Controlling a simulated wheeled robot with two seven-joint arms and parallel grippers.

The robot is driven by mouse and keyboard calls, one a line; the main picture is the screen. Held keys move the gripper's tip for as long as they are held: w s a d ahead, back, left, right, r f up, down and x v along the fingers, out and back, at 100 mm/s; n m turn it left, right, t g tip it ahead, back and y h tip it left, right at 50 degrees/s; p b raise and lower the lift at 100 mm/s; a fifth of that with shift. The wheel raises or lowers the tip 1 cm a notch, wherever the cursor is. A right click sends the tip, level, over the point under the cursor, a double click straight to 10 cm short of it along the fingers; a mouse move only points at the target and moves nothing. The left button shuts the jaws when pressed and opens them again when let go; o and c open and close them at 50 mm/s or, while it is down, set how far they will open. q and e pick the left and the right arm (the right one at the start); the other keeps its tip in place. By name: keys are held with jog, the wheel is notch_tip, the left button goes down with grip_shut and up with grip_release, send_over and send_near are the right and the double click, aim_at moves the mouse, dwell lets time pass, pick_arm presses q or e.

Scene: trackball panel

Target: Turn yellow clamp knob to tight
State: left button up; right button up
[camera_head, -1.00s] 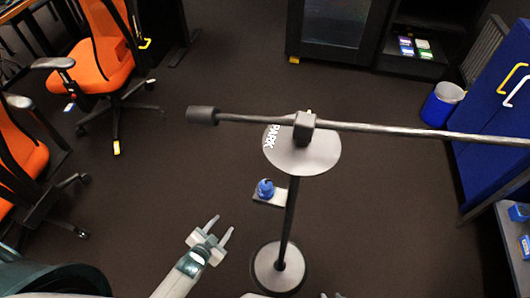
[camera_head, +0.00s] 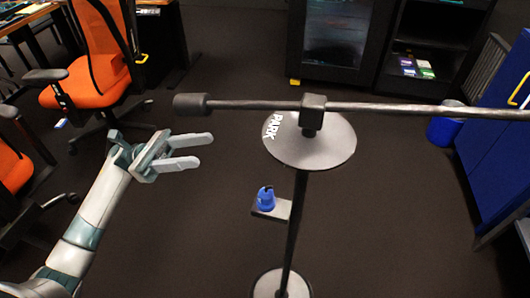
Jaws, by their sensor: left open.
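A dark stand holds a long horizontal bar (camera_head: 410,109) in a square clamp block (camera_head: 313,113), above a grey round disc (camera_head: 325,147) marked PARK. No yellow knob shows on the block now; any knob there is hidden or out of sight. My left gripper (camera_head: 204,151) is open and empty. It is left of the disc, its two fingers pointing right toward the stand, apart from it. The bar's thick dark end (camera_head: 190,104) appears just above the fingers in the picture. My right gripper is not in view.
A small shelf (camera_head: 282,209) on the stand's post carries a blue object (camera_head: 265,198). The round base (camera_head: 283,286) is at the bottom. An orange chair (camera_head: 95,80) is at left, a dark cabinet (camera_head: 335,40) behind, and a blue bin (camera_head: 443,130) and blue cabinet (camera_head: 492,140) at right.

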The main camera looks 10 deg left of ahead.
pick_arm(q)
jog(key=shift+s+m+g, duration=0.25)
jog(key=shift+m+g, duration=0.15)
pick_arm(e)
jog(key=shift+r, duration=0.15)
pick_arm(q)
jog(key=p+x, duration=0.4)
jog(key=x, duration=1.3)
jog(key=shift+d, duration=0.25)
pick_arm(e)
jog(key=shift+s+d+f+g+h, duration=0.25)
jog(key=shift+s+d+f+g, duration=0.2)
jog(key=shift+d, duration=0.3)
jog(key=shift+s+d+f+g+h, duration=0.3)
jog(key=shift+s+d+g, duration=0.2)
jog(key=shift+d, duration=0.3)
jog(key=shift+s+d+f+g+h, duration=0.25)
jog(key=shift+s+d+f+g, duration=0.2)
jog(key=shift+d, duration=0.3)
pick_arm(q)
jog(key=shift+c, duration=0.4)
jog(key=shift+p, duration=0.3)
jog(key=c, duration=1)
